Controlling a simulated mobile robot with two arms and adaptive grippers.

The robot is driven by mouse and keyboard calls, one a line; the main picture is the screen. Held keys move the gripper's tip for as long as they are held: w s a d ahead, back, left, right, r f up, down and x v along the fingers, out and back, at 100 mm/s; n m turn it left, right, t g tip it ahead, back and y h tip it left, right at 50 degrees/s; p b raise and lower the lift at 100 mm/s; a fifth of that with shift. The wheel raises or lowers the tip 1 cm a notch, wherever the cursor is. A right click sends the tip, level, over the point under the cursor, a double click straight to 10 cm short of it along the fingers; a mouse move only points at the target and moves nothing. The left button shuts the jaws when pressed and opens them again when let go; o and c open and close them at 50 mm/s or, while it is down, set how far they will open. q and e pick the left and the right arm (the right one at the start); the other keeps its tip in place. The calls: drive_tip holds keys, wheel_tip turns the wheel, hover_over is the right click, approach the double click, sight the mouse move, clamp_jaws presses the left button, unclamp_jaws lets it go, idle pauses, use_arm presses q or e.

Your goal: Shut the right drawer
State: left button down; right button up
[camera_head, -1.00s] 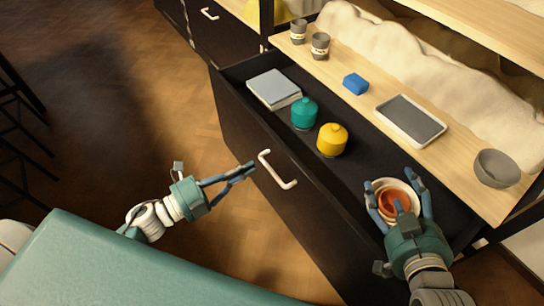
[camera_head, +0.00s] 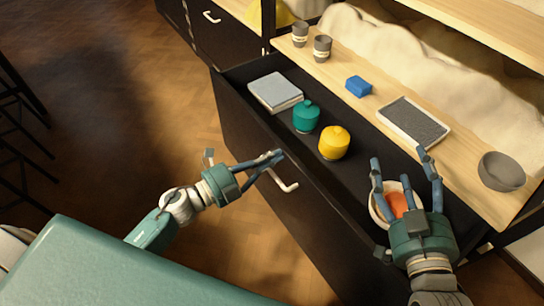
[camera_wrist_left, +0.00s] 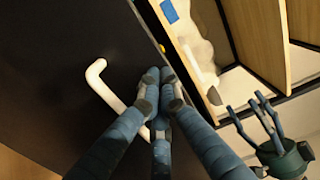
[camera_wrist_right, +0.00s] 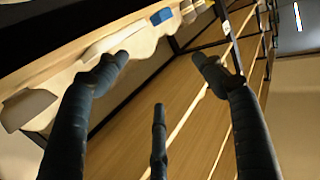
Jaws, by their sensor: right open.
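The right drawer (camera_head: 240,125) is a black drawer standing pulled out, with its inside in view. Its white bar handle (camera_head: 286,183) is on the front; it also shows in the left wrist view (camera_wrist_left: 101,80). My left gripper (camera_head: 277,156) is at the drawer front, its fingers together and covering part of the handle in the head view. In the left wrist view the handle runs behind the fingers; contact is unclear. My right gripper (camera_head: 402,158) is open and empty, over the drawer's near end and partly hiding a cream bowl (camera_head: 376,208) with an orange inside.
The drawer holds a grey book-like block (camera_head: 275,91), a teal jar (camera_head: 306,116) and a yellow jar (camera_head: 334,142). The wooden shelf above carries cups, a blue block (camera_head: 358,86), a tray (camera_head: 412,122) and a grey bowl (camera_head: 501,171).

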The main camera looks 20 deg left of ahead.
use_arm(q)
drive_tip(key=b+x, duration=0.2)
drive_tip(key=x, duration=2)
drive_tip(key=shift+w+d, duration=0.2)
drive_tip(key=shift+w, duration=0.05)
drive_tip(key=b+x, duration=0.1)
drive_tip(key=x, duration=0.3)
drive_tip(key=shift+w+d+r+b, duration=0.1)
drive_tip(key=shift+w+r+b, duration=0.05)
drive_tip(key=shift+r+b, duration=0.15)
use_arm(e)
drive_tip(key=s+r+t+y, duration=0.1)
drive_tip(key=s+r+t, duration=0.2)
drive_tip(key=r, duration=0.6)
drive_tip(key=s+r+t+y, duration=0.2)
drive_tip(key=r+t, duration=0.4)
drive_tip(key=r, duration=0.3)
drive_tip(key=shift+s+a+n+t+y, duration=0.3)
drive_tip(key=shift+s+a, duration=0.1)
drive_tip(key=shift+s, duration=0.45)
use_arm(q)
drive_tip(key=shift+r, duration=0.1)
